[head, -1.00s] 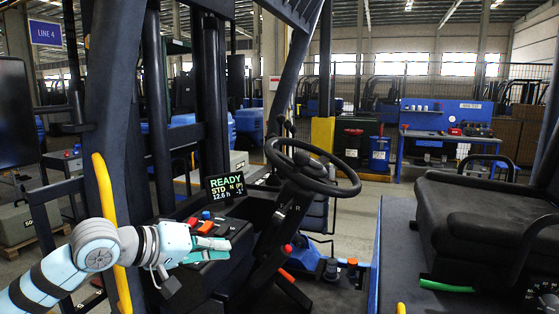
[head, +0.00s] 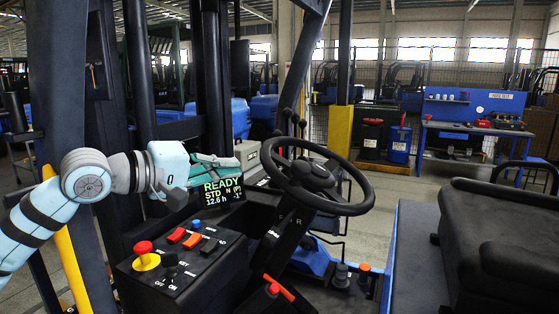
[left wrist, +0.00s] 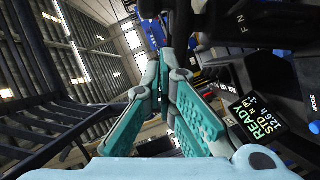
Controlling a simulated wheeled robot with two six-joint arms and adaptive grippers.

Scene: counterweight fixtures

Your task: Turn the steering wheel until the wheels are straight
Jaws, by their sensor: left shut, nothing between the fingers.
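The black steering wheel (head: 313,177) sits tilted on its column near the middle of the head view, with a knob on its hub. My left gripper (head: 236,161) comes in from the left and is shut and empty. Its teal fingertips point right, toward the wheel's left rim, with a gap between them in the picture. The shut fingers also show in the left wrist view (left wrist: 165,58). A display (head: 222,192) reading READY is just below the fingers, and it shows at the right of the left wrist view (left wrist: 262,115). The vehicle's wheels and my right gripper are out of view.
A console with a red mushroom button (head: 144,248) and several switches stands below my left arm. A dark post and a yellow bar (head: 68,250) are at the left. The black seat (head: 500,235) is at the right. A blue workbench (head: 470,110) stands far behind.

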